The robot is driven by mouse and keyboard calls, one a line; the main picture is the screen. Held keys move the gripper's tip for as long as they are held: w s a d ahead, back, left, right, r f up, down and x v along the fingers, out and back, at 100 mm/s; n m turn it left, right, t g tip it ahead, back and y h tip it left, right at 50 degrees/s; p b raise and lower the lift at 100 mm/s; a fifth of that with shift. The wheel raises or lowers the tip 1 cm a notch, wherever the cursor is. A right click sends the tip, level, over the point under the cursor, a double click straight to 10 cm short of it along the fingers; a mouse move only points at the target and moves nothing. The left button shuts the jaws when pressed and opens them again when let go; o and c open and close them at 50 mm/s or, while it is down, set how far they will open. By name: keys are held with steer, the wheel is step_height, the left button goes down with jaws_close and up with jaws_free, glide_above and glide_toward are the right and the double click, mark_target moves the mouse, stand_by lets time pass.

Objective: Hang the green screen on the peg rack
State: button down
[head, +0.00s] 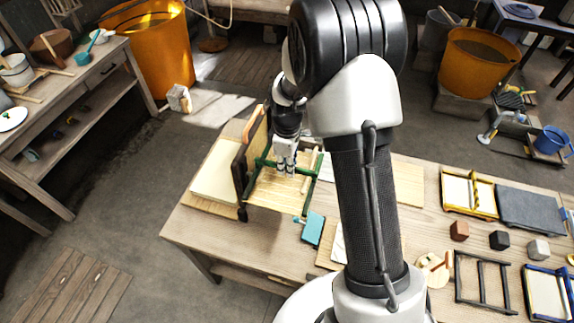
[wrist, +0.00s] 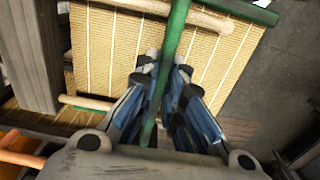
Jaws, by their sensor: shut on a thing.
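The green screen (head: 272,192) has tan slatted matting and green bars. It is over the left part of the worktable, beside the dark wooden upright of the peg rack (head: 240,168). My gripper (head: 286,168) points down and is shut on a green bar of the screen. In the wrist view the green bar runs between the fingers (wrist: 160,95), with the tan matting (wrist: 110,45) behind it. A grey wooden post (wrist: 35,55) and pale round pegs (wrist: 88,102) show at the left. I cannot tell whether the screen rests on a peg.
The worktable (head: 185,228) also holds a pale sheet (head: 217,170), a teal block (head: 313,229), a yellow frame (head: 482,203), a grey slab (head: 535,210), small cubes, a dark frame (head: 483,302) and a blue frame (head: 548,292). Orange tubs (head: 160,55) stand behind. My arm hides the table's middle.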

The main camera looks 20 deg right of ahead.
steer(key=shift+f, duration=0.35)
steer(key=c, duration=1.6)
jaws_free()
steer(key=shift+c, duration=0.2)
step_height(320, 180, up, 12)
steer(key=shift+s+b, duration=0.1)
steer(key=shift+b, duration=0.3)
